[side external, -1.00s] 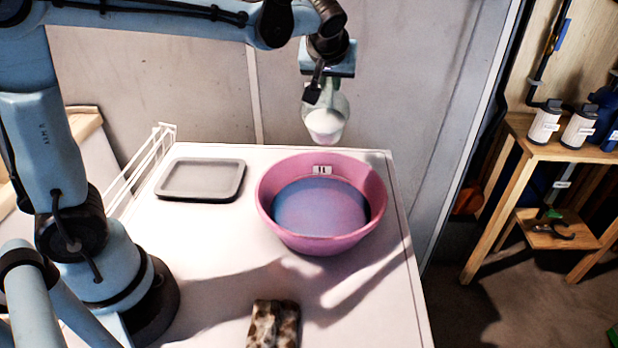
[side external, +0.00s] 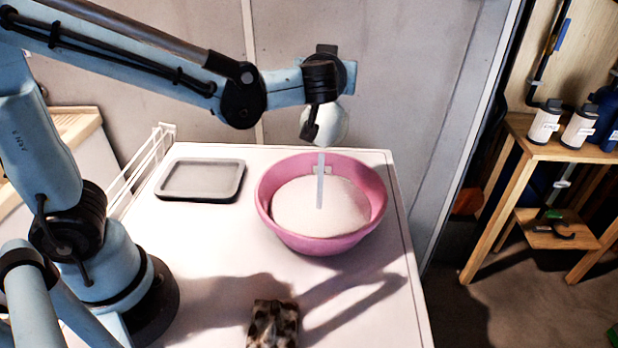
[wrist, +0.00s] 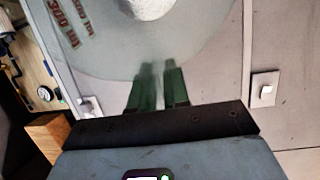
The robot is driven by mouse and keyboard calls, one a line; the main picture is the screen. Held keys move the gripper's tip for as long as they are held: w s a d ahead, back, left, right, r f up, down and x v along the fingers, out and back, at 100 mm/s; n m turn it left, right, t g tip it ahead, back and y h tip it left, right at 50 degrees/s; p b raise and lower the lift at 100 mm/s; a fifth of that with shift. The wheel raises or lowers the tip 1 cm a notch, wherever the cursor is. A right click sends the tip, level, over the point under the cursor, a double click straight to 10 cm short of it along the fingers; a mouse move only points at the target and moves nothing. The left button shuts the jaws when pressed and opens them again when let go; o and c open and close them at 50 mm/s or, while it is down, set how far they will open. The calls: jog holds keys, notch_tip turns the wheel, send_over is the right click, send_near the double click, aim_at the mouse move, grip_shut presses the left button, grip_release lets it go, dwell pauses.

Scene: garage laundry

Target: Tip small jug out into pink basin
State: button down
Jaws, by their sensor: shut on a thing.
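The small jug (side external: 331,120) is a clear, rounded vessel held above the pink basin and tilted over. A thin whitish stream (side external: 320,182) falls from it into the pink basin (side external: 318,243). The basin stands on the white table and holds a pale, whitish fill. My gripper (side external: 312,128) is shut on the jug, which partly hides behind the fingers in the side view. In the wrist view the jug (wrist: 110,48) fills the upper middle, with red markings on its wall and a white patch inside. The green-tinted fingertips (wrist: 158,88) show against or through it.
A grey tray (side external: 201,180) lies on the table left of the basin. A brown patterned cloth or sponge (side external: 273,324) lies at the front edge. A white wire rack (side external: 140,172) edges the table's left. A wooden shelf (side external: 540,150) with white bottles stands to the right.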

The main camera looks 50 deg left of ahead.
jog(key=shift+s+d+r+t+y, duration=0.2)
jog(key=shift+s+r+t, duration=0.05)
jog(key=shift+r, duration=0.2)
jog(key=shift+s+d+r+t+y, duration=0.2)
jog(key=shift+d+r+t, duration=0.1)
jog(key=shift+r, duration=0.1)
jog(key=shift+s+d+r+t+y, duration=0.15)
jog(key=shift+s+r+t+y, duration=0.1)
jog(key=shift+r, duration=0.2)
jog(key=shift+s+d+r+t+y, duration=0.2)
jog(key=shift+s+d+t+y, duration=0.6)
jog(key=shift+s+d+t, duration=0.15)
jog(key=shift+s+d+r+t+y, duration=0.2)
jog(key=shift+s+d+t+y, duration=0.6)
jog(key=shift+s, duration=0.2)
jog(key=shift+r, duration=0.1)
notch_tip(320, 180, up, 6)
jog(key=shift+f, duration=0.1)
jog(key=shift+r+g+h, duration=0.2)
jog(key=shift+g+h, duration=0.6)
jog(key=shift+g, duration=0.1)
jog(key=shift+r+g+h, duration=0.25)
jog(key=shift+g+h, duration=0.5)
jog(key=shift+g, duration=0.1)
jog(key=shift+r+g+h, duration=0.2)
jog(key=shift+g+h, duration=0.6)
jog(key=shift+g, duration=0.1)
